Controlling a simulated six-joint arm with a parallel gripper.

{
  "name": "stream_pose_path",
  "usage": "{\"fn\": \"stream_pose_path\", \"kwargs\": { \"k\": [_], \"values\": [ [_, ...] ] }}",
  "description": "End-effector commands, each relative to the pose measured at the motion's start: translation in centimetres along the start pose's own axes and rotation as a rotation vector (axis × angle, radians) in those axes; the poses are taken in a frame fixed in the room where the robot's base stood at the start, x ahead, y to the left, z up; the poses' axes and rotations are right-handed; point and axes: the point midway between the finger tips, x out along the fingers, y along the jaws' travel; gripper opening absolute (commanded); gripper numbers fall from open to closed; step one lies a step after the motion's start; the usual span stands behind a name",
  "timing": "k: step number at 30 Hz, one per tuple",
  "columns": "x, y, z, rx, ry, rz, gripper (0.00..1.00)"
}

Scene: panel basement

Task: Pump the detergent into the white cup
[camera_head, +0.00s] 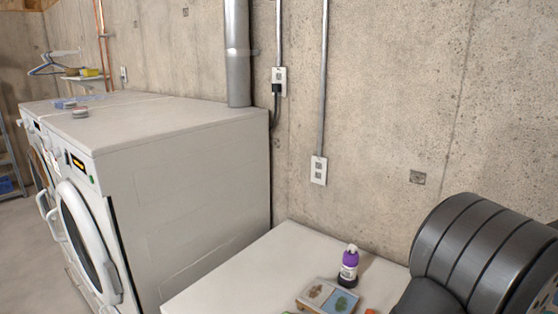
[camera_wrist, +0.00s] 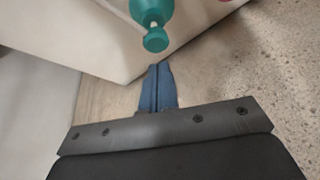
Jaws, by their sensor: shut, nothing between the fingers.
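A teal bottle (camera_wrist: 152,8) shows at the top of the wrist view, cut off by the frame edge; it looks like the detergent pump bottle. Its rounded teal head (camera_wrist: 155,40) points toward my gripper, with a small pale part between head and body. My gripper (camera_wrist: 158,67) has two blue fingers pressed together and empty. In the picture the tips are just below the teal head, with a small gap; depth is hard to tell. The head view does not show my gripper or the teal bottle. I see no white cup in either view.
A white tabletop (camera_head: 262,262) holds a purple bottle (camera_head: 348,268) and a flat box with pictures (camera_head: 328,297). White laundry machines (camera_head: 190,190) stand left. A concrete wall (camera_head: 400,100) runs behind. In the wrist view, the white table's corner (camera_wrist: 115,70) lies near my fingertips.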

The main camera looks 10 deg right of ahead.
Motion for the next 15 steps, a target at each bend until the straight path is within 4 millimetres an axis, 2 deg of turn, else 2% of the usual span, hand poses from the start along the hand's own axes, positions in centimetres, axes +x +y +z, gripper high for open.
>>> {"fn": "stream_pose_path", "kwargs": {
  "k": [9,15],
  "values": [
    [-3.0,0.0,-1.3,0.0,0.002,0.0,0.0],
    [-4.3,0.0,-1.8,0.0,0.0,0.0,0.0]
  ]
}}
